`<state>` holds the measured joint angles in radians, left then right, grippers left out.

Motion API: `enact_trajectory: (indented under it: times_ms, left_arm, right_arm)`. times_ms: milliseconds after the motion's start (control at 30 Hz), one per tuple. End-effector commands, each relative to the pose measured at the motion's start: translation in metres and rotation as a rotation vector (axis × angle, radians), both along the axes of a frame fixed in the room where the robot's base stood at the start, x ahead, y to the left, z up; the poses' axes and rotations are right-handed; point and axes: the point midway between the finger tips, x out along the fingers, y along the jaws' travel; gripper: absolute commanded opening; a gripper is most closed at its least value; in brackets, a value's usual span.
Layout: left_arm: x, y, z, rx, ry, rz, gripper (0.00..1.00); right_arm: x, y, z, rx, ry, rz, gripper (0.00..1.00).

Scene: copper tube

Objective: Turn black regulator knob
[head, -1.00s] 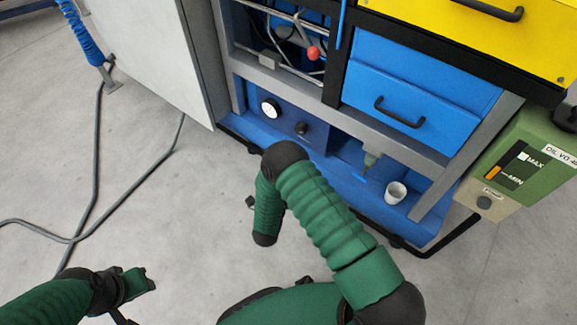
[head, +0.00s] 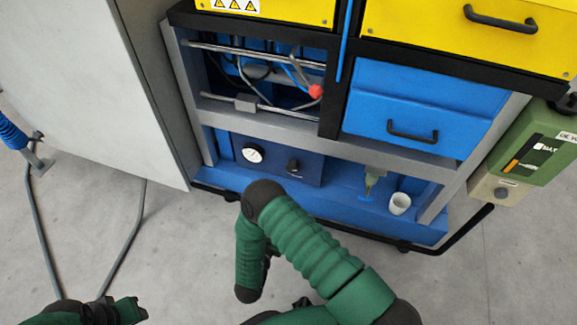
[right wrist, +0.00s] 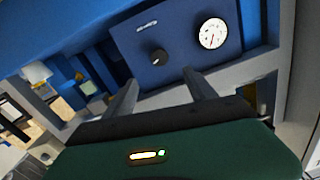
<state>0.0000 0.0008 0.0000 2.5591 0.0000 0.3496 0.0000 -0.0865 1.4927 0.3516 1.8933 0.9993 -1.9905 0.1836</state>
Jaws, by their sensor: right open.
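The black regulator knob (head: 292,166) sits on a dark blue panel (head: 268,160), right of a round white gauge (head: 252,153), low in the machine. In the right wrist view the knob (right wrist: 158,56) is beyond and between the fingertips, with the gauge (right wrist: 212,33) to its right. My right gripper (right wrist: 160,88) is open and empty, apart from the knob. In the head view my right forearm hides most of that gripper. The end of my left arm with its gripper (head: 128,311) is at the bottom left, too unclear to read its fingers.
A blue drawer (head: 420,105) and yellow drawers (head: 425,30) are above right. A white cup (head: 399,203) stands on the blue lower shelf. A grey door (head: 85,90) stands at the left, with a hose (head: 42,220) on the floor. A green oil box (head: 525,150) is at the right.

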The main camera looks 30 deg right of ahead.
Motion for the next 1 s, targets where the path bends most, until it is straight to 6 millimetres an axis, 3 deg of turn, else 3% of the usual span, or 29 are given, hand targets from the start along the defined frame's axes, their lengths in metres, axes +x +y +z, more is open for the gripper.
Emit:
enact_trajectory:
  times_ms: [233,700,1000]
  left_arm:
    - [-0.001,0.000,-0.011,0.000,0.001,0.000,0.36]
    - [-0.001,-0.001,-0.065,0.000,0.001,0.000,0.36]
    - [-0.001,-0.001,-0.077,0.000,0.001,0.000,0.36]
  right_arm:
    - [0.007,-0.013,-0.005,-0.030,0.039,-0.007,0.65]
    - [0.086,-0.098,-0.004,-0.039,0.032,-0.005,0.65]
    - [0.109,-0.124,0.000,-0.038,0.036,-0.002,0.65]
